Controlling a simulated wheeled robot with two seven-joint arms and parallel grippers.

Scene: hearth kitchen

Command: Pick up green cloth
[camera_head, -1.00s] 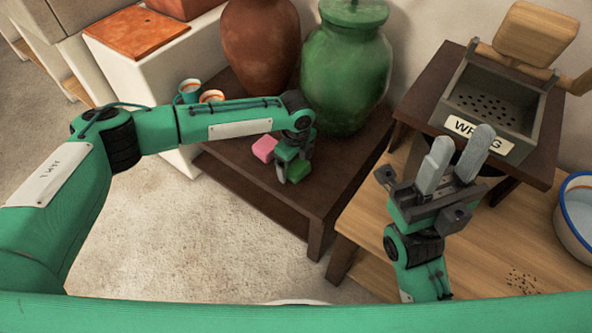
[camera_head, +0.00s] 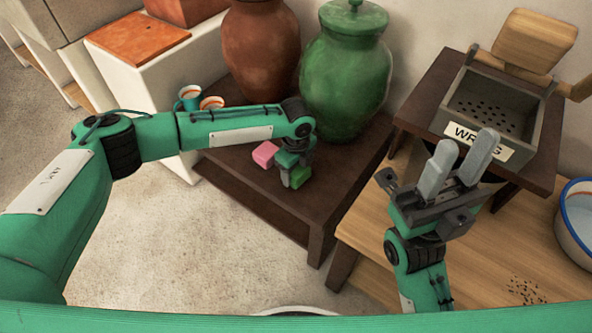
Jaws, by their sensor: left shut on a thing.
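The green cloth (camera_head: 303,173) is a small folded block at the dark low table, below the large green jar. My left gripper (camera_head: 296,179) reaches down from above and is shut on it. Its fingers hide part of the cloth, and I cannot tell whether the cloth touches the tabletop. My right gripper (camera_head: 461,157) is open and empty, its two grey fingers pointing up in front of the wringing box.
A pink cloth (camera_head: 265,153) lies just left of my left gripper. The green jar (camera_head: 345,75) and a brown jar (camera_head: 260,50) stand behind. Two cups (camera_head: 190,97) are at the back left. A wringing box (camera_head: 497,107) and a basin (camera_head: 578,222) are at the right.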

